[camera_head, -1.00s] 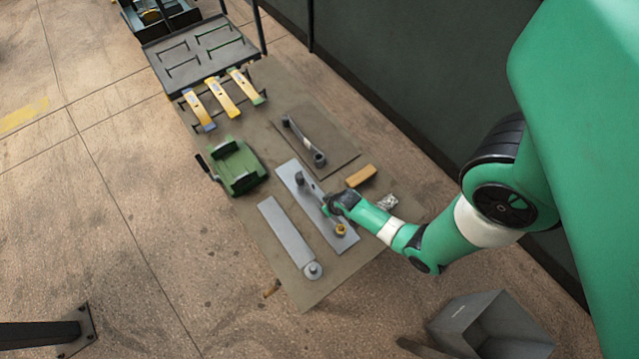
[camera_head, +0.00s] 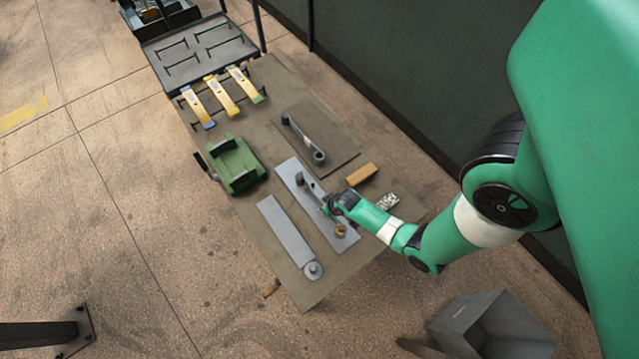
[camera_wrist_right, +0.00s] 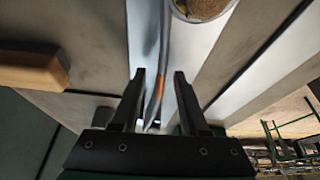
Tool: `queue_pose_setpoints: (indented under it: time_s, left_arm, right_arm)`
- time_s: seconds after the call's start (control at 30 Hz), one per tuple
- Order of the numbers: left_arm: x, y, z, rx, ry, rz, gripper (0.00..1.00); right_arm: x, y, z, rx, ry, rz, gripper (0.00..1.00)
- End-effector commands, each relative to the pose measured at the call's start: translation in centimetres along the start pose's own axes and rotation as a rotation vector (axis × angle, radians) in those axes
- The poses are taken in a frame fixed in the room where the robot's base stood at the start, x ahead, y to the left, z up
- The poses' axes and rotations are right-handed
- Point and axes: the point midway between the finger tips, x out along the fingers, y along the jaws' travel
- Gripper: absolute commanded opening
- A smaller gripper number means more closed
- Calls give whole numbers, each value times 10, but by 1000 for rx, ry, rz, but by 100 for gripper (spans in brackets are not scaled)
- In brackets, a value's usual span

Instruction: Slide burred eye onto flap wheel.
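The flap wheel (camera_head: 341,230), a small tan-brown round thing, stands near the front end of a long light-grey plate (camera_head: 291,168) in the head view. It shows in part as a brown disc with a pale rim at the top of the right wrist view (camera_wrist_right: 203,8). A thin grey strip with an orange mark (camera_wrist_right: 160,70) runs between the fingers of my right gripper (camera_wrist_right: 160,78). The fingers are apart, with visible gaps beside the strip. In the head view, a dark upright eye or post (camera_head: 300,178) is at the plate's far end; I cannot tell whether it is burred. My left gripper is not in view.
A link with two eyes (camera_head: 303,138) lies on a dark mat. A tan block (camera_head: 361,174), a patterned pale piece (camera_head: 388,201), a second grey plate (camera_head: 285,235) and a green fixture (camera_head: 237,166) surround it. Yellow strips (camera_head: 222,95) lie on a rack at the back.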

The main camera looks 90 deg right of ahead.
Motion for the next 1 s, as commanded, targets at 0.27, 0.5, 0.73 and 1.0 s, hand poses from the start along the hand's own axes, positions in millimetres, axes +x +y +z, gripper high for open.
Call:
queue_pose_setpoints:
  time_s: [0.27,0.5,0.73,1.0]
  left_arm:
    - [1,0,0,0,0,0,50]
    - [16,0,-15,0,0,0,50]
    - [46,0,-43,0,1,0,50]
    - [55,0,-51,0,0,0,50]
  right_arm:
    - [-1,0,3,0,-7,1,44]
    - [-44,0,0,-1,-3,0,44]
    - [-100,0,-2,0,-3,0,44]
    - [-117,0,0,0,-2,0,44]
